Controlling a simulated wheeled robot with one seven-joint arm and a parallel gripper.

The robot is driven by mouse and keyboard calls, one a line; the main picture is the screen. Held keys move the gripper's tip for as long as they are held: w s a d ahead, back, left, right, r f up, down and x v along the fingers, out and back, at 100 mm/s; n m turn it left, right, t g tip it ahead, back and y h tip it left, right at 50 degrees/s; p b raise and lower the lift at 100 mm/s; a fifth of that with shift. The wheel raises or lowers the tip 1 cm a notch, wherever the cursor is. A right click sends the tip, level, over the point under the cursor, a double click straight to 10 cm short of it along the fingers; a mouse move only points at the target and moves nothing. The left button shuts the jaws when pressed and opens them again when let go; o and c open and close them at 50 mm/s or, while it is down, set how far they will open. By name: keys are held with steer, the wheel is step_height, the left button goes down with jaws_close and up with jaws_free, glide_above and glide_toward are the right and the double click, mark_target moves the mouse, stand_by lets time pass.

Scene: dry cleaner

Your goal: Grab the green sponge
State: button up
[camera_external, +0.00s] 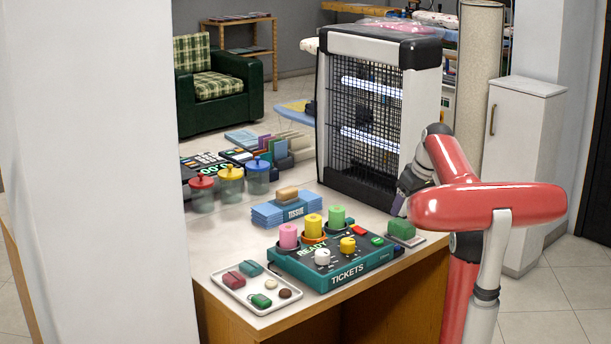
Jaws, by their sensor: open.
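A green block that looks like the sponge (402,228) lies on a small flat grey pad (413,241) at the counter's right front edge. My gripper (398,208) is just above and behind it, pointing down, apparently apart from it. The fingers are small and partly hidden by my red arm; the gripper is open and I see nothing in it.
Left of the sponge stands a teal TICKETS box (335,275) with coloured cylinders and knobs. A white tray (228,284) holds several small items, one green.

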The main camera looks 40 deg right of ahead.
mark_target(402, 222)
steer(key=x, duration=0.7)
steer(key=shift+s+d+f+b, duration=0.2)
steer(key=shift+s+f+b, duration=0.05)
steer(key=shift+s+b, duration=0.1)
steer(key=shift+c, duration=0.5)
steer(key=c, duration=0.9)
